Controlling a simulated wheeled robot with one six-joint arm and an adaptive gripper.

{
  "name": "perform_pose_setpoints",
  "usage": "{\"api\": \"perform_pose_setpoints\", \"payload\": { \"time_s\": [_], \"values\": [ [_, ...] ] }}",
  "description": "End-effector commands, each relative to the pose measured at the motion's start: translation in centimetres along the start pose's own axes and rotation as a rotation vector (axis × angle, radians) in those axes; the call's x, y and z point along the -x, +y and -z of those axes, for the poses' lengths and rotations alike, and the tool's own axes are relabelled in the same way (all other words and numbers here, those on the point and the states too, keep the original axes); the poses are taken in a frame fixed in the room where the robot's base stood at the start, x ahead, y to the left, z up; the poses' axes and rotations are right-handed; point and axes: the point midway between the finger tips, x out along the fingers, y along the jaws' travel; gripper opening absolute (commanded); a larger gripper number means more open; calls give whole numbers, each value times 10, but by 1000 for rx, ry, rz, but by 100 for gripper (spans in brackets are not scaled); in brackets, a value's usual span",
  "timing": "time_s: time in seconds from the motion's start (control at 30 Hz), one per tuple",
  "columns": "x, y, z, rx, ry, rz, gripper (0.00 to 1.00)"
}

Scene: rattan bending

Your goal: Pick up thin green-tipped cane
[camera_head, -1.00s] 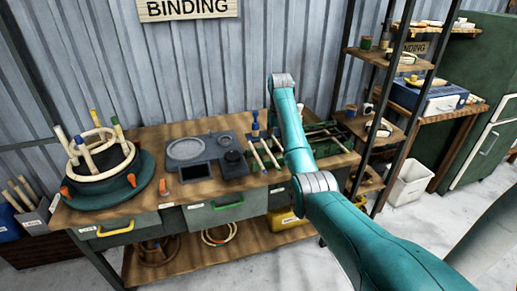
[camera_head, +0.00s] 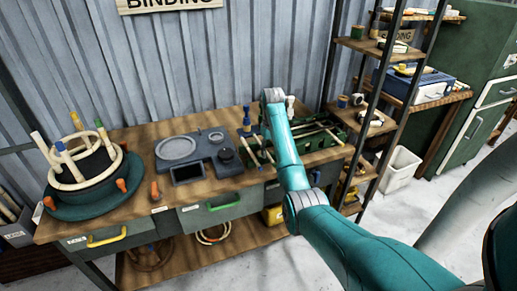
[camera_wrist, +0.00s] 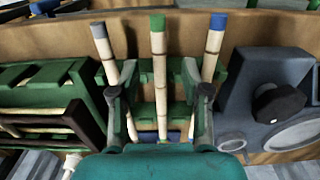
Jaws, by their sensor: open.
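In the wrist view, a pale cane with a green tip (camera_wrist: 158,58) stands in a green rack (camera_wrist: 175,82), between a grey-tipped cane (camera_wrist: 106,50) and a blue-tipped cane (camera_wrist: 212,48). All three look similar in width. My gripper (camera_wrist: 160,93) is open, its dark fingers either side of the green-tipped cane with gaps on both sides. The fingertips overlap the outer canes in the picture; I cannot tell whether they touch. In the head view, my arm hides the gripper and part of the rack.
A grey device (camera_head: 187,153) stands on the wooden bench (camera_head: 130,198), beside the rack. A round bending form (camera_head: 85,205) at the left carries several sticks with coloured tips. Another green rack (camera_wrist: 40,100) lies left in the wrist view. A shelf unit (camera_head: 365,53) stands right of the bench.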

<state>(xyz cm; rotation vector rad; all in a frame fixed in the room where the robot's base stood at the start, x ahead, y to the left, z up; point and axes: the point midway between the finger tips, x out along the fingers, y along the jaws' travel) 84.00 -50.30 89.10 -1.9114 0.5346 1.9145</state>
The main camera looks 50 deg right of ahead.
Motion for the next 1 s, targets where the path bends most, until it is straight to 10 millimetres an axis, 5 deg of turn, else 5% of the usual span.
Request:
{"api": "perform_pose_setpoints", "payload": {
  "time_s": [0.13,0.4,0.6,1.0],
  "values": [
    [-19,9,-7,-5,0,0,47],
    [-22,10,-8,-4,1,0,44],
    [-22,10,-8,-4,1,0,0],
    [-17,8,-6,-3,3,-1,0]
  ]
}}
